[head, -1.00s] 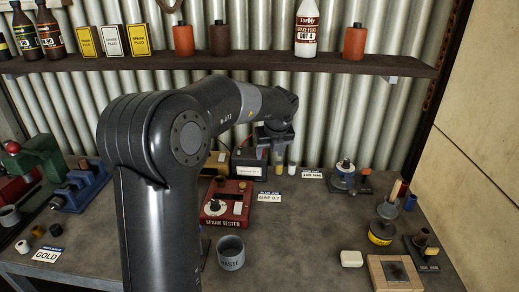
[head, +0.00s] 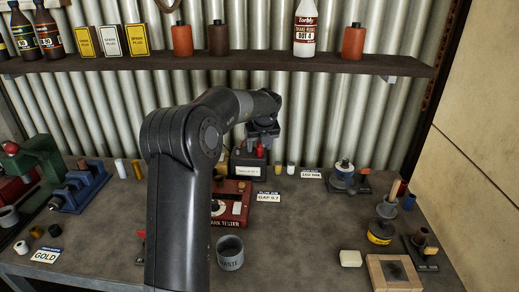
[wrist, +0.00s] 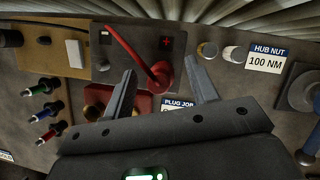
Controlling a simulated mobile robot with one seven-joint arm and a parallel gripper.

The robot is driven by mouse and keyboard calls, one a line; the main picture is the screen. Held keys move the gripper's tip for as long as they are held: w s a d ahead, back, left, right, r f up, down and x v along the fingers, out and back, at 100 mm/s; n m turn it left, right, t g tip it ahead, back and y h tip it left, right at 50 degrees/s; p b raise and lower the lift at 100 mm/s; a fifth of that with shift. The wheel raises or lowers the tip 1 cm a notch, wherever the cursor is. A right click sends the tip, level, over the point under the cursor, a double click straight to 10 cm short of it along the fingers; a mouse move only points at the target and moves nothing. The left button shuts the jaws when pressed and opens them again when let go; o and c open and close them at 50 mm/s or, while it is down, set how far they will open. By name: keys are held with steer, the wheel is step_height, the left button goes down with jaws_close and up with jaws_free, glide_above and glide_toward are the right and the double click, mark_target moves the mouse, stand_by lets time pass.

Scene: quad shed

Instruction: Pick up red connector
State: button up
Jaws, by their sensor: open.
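A red connector (wrist: 164,72) on a red lead appears at the battery (wrist: 139,42), near its plus mark, in the wrist view. In the head view, red shows at the connector (head: 260,151) just above the black battery (head: 248,171). My gripper (head: 262,140) is over the battery there. In the wrist view my gripper (wrist: 160,70) is open, with the connector between the fingertips in the picture. I cannot tell whether the fingers touch it. The arm hides part of the bench.
A red spark tester (head: 243,197) stands in front of the battery. A waste cup (head: 230,256) is nearer. Small blue, green and red pieces (wrist: 44,112) lie at left in the wrist view. A shelf (head: 230,64) runs behind.

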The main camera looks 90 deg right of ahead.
steer(key=shift+d+f, duration=0.15)
steer(key=shift+f, duration=0.2)
steer(key=shift+c, duration=0.5)
steer(key=c, duration=0.9)
steer(key=shift+r, duration=0.1)
steer(key=shift+c, duration=0.2)
steer(key=shift+r, duration=0.6)
step_height(320, 180, up, 2)
steer(key=shift+r, duration=0.2)
steer(key=s+a, duration=0.3)
steer(key=a, duration=0.5)
steer(key=s+a, duration=0.3)
steer(key=a, duration=0.6)
steer(key=shift+f, duration=0.15)
